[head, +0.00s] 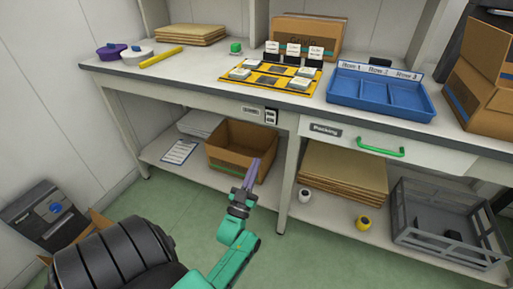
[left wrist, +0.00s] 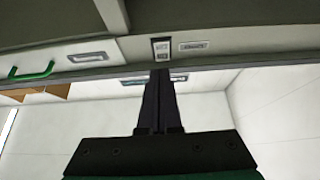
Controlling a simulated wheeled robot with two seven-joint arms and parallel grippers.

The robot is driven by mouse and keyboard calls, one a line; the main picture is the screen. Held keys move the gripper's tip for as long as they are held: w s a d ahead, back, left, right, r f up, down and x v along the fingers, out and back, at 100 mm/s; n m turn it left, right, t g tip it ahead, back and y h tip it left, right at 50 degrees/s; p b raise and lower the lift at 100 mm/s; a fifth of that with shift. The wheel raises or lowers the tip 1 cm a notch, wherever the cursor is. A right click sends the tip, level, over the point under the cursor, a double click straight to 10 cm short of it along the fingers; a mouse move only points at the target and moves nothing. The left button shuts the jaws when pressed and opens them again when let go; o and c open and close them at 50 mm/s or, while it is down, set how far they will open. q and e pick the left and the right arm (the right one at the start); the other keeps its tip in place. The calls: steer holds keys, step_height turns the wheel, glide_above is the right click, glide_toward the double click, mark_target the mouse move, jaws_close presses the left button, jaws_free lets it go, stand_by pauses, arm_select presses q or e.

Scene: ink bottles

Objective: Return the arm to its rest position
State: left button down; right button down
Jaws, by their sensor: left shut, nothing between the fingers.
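My left gripper (head: 256,164) is in the middle of the head view, below the front edge of the workbench (head: 200,88). Its slim fingers are together, with nothing between them, and point up and away, in front of an open cardboard box (head: 222,164) on the lower shelf. In the left wrist view the closed dark fingers (left wrist: 161,74) point at a small switch panel (left wrist: 161,48) on the bench. The green left arm (head: 232,258) reaches in from the bottom. My right gripper is not in view.
On the bench are a yellow mat (head: 250,85) with small pale items, and a blue tray (head: 380,112) with row labels. A drawer with a green handle (head: 381,151) is to the right of the gripper. A grey crate (head: 405,225) is at lower right. Green floor (head: 320,255) is clear in front.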

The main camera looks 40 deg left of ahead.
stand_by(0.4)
